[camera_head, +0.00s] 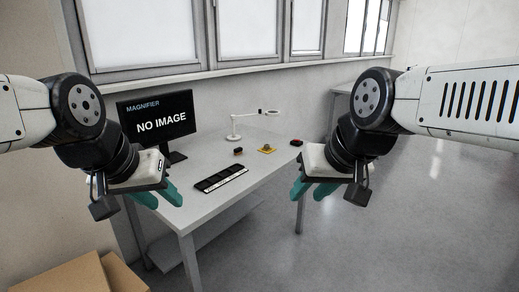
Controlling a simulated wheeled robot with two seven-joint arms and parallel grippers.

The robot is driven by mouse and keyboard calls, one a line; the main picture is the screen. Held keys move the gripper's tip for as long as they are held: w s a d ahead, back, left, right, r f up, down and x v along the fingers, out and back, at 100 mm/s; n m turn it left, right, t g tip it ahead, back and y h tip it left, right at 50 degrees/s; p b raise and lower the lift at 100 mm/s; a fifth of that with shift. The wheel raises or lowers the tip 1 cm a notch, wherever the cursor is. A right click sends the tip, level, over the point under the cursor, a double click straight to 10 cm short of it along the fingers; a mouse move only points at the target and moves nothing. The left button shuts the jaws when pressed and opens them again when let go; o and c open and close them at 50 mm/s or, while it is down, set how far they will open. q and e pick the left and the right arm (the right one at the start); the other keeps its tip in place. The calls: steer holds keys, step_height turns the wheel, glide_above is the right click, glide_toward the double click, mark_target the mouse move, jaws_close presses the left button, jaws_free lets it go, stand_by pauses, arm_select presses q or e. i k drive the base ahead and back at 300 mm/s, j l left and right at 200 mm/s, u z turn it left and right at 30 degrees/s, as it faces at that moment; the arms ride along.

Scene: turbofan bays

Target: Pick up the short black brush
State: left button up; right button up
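A small dark object (238,151) with a brownish part lies on the white table, near the lamp base. It may be the short black brush, but it is too small to tell. A second small black and red object (296,142) lies toward the table's far right edge. My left gripper (160,197) has teal fingers set apart, empty, at the table's left front side. My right gripper (312,190) also has its teal fingers apart and empty, at the table's right edge. Both grippers are away from the small objects.
The table (205,212) also holds a black sectioned tray (220,179), a yellow piece (267,150) with a small item on it, a white lamp (234,128) and a monitor (158,116). Cardboard boxes (75,275) stand at lower left. The floor at right is clear.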

mark_target(238, 151)
steer(key=i+l+u, duration=0.15)
steer(key=u, duration=0.85)
steer(key=i+l+u, duration=0.2)
steer(key=l, duration=0.2)
steer(key=i+l+u, duration=0.1)
steer(key=l+u, duration=0.15)
steer(key=l, duration=0.2)
steer(key=i+l+u, duration=0.2)
steer(key=l, duration=0.25)
steer(key=l+u, duration=0.25)
steer(key=l, duration=0.2)
steer(key=l+u, duration=0.15)
steer(key=l, duration=2.5)
